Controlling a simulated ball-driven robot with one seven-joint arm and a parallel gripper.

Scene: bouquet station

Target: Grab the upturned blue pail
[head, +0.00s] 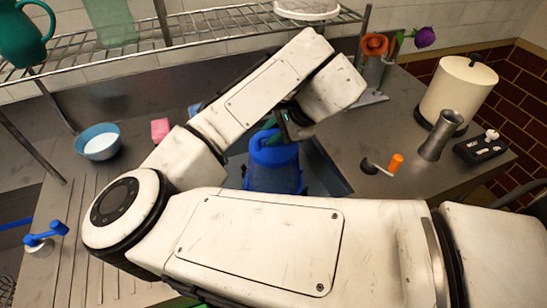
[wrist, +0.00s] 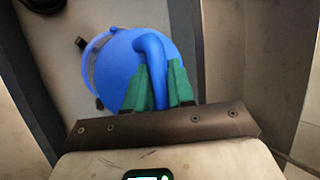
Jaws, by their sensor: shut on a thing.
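The blue pail (head: 272,178) stands in the steel sink, partly hidden by my arm in the head view. In the wrist view its round blue face (wrist: 120,62) is toward the camera, with a thin blue loop at its left. A thick curved blue piece rises over that face. My gripper (wrist: 157,72) has its green fingers shut on either side of this piece. In the head view the gripper is mostly hidden by the wrist, above the pail. I cannot tell whether the pail is clear of the sink floor.
A blue bowl (head: 98,143) and a pink block (head: 159,130) sit left of the sink. A wire rack (head: 180,30) spans the back.

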